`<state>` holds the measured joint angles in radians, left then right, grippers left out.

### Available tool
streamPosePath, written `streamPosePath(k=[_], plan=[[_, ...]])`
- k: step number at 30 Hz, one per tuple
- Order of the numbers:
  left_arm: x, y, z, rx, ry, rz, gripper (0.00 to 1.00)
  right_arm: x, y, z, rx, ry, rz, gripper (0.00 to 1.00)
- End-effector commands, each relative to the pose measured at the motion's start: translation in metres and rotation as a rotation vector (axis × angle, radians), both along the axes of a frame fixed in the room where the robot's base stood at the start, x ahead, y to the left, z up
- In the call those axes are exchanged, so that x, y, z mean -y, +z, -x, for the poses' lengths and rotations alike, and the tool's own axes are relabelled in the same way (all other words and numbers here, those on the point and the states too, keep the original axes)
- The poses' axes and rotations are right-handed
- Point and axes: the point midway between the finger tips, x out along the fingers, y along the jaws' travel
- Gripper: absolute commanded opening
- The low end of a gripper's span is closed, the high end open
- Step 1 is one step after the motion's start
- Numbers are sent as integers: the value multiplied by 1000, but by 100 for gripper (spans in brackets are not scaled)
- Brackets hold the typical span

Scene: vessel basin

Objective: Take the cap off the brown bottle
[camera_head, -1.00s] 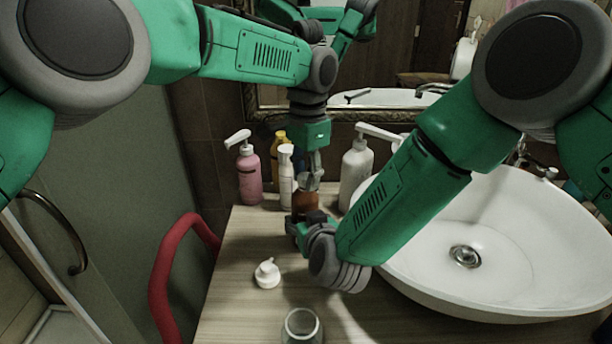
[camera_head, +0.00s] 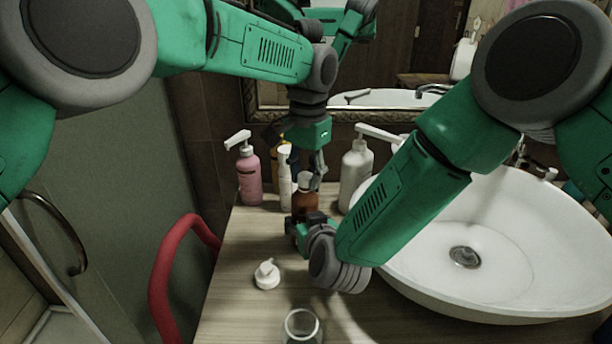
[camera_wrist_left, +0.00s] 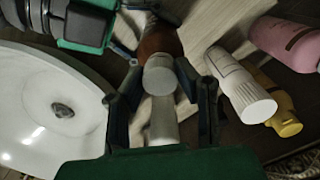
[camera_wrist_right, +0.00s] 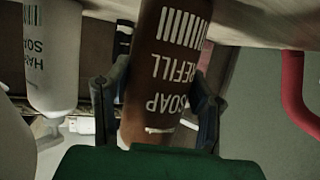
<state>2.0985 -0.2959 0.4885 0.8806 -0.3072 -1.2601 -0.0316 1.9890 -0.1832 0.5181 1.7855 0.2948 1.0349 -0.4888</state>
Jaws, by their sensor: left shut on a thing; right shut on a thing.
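The brown bottle (camera_head: 306,201) stands upright at the back of the counter, its "SOAP REFILL" label showing in the right wrist view (camera_wrist_right: 172,68). My right gripper (camera_head: 309,222) is shut around its body, with a finger on each side in the right wrist view (camera_wrist_right: 158,105). The pale cap (camera_head: 305,177) sits at the bottle's top and also shows in the left wrist view (camera_wrist_left: 160,76). My left gripper (camera_head: 314,176) comes from above and is shut on the cap, one finger on each side (camera_wrist_left: 160,82). Whether the cap has turned cannot be told.
A pink pump bottle (camera_head: 249,178), a slim white bottle (camera_head: 286,180) and a large white pump bottle (camera_head: 355,172) stand close by. A white pump top (camera_head: 267,274) and a glass jar (camera_head: 301,328) are nearer the front. The basin (camera_head: 510,240) is at right.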

Motion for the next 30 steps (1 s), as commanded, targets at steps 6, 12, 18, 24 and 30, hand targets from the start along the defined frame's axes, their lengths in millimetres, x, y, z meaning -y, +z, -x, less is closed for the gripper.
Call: streamPosePath(k=[6,12,18,24,30], plan=[[3,6,1,-3,-2,3,0,0,0,0,-1,-1,1,0],[3,13,1,-2,-3,3,0,0,-1,0,-2,0,1,0],[2,20,0,-1,-2,2,0,0,0,0,-1,0,0,0],[2,22,0,-2,-2,1,0,0,0,0,-1,0,0,0],[1,22,0,-2,-1,1,0,0,0,0,-1,0,0,0]])
